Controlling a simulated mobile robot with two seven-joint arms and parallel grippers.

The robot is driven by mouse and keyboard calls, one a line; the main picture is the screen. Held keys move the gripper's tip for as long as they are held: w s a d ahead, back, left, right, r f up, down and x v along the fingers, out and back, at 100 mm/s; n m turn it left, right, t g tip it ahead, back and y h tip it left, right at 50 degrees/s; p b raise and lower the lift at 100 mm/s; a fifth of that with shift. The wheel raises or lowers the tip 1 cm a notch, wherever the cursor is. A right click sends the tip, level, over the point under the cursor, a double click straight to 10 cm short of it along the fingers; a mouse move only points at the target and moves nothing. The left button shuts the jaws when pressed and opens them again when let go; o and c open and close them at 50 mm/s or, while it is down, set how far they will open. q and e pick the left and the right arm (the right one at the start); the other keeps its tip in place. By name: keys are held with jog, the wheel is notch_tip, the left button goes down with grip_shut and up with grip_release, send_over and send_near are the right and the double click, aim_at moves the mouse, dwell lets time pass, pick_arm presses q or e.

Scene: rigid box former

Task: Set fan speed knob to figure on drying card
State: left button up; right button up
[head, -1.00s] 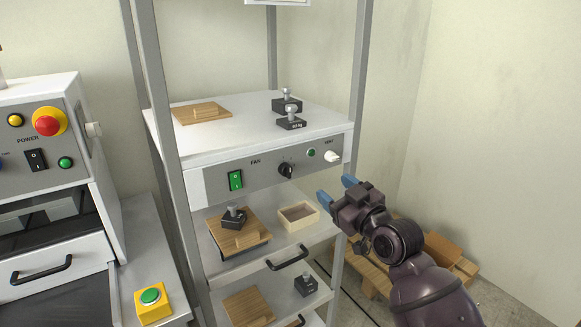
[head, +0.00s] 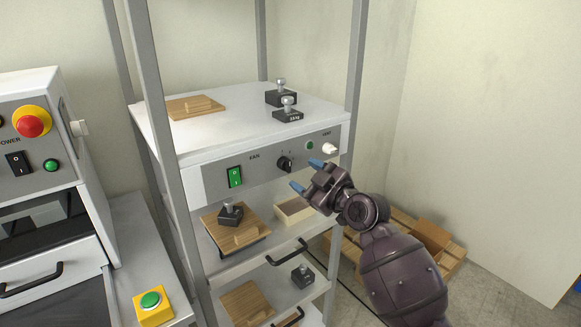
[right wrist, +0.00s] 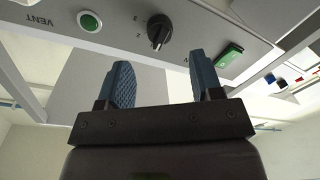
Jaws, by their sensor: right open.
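The black fan speed knob (head: 285,163) sits on the grey control panel of the drying rack, right of the green fan switch (head: 235,177). In the right wrist view the knob (right wrist: 158,29) is beyond the fingertips, between their lines, with a small white pointer mark. My right gripper (head: 306,175) is open and empty, just in front of the panel and a little right of and below the knob, not touching it. A placard edge showed at the top earlier; no readable drying card is in view now. My left gripper is not in view.
A white vent knob (head: 329,149) and green lamp (head: 309,146) are right of the fan knob. Weights (head: 288,112) and a wooden board (head: 195,107) lie on the rack top. Below are a drawer handle (head: 287,256) and a small box (head: 294,211). A rack post (head: 355,110) stands at the right.

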aim_at(290, 167)
jog(key=shift+x, duration=2.9)
jog(key=c, duration=0.9)
